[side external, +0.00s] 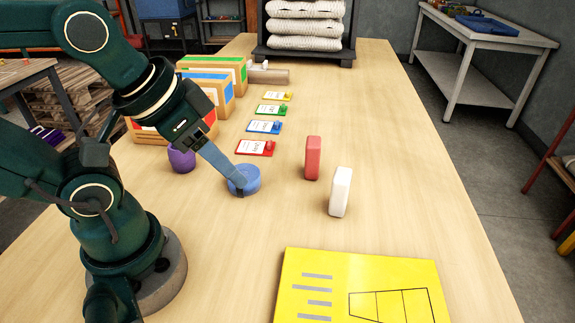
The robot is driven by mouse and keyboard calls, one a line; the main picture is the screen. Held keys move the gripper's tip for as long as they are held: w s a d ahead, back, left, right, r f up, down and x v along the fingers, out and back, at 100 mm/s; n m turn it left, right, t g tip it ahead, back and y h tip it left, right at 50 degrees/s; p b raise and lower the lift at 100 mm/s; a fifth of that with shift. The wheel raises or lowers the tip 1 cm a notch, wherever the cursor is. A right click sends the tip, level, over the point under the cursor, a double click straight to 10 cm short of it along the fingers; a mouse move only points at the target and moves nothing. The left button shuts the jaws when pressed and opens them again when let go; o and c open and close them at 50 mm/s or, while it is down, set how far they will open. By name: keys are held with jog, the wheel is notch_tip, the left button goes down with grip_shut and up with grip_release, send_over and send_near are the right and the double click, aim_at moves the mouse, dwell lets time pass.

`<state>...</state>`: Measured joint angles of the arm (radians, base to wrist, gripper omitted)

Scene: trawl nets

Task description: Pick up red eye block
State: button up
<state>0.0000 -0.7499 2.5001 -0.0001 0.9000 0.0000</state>
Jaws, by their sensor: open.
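A red block (313,158) stands upright on the wooden table, right of the middle; no eye marking can be made out on it. A white block (340,192) of similar shape stands just in front and to its right, apart from it. My gripper (238,186) points down at a blue round object (249,173) on the table, left of the red block. Its fingers overlap the blue object in the picture; I cannot tell if they touch. The gripper is open, though the far finger is hard to make out. It is clear of the red block.
A purple round object (181,159) sits beside my arm. Several cards with coloured pieces, one with a red piece (256,148), lie behind the blue object, near wooden boxes (222,84). A yellow board (360,285) lies at the front. The table's right side is clear.

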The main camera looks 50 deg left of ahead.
jog(key=o, duration=0.4)
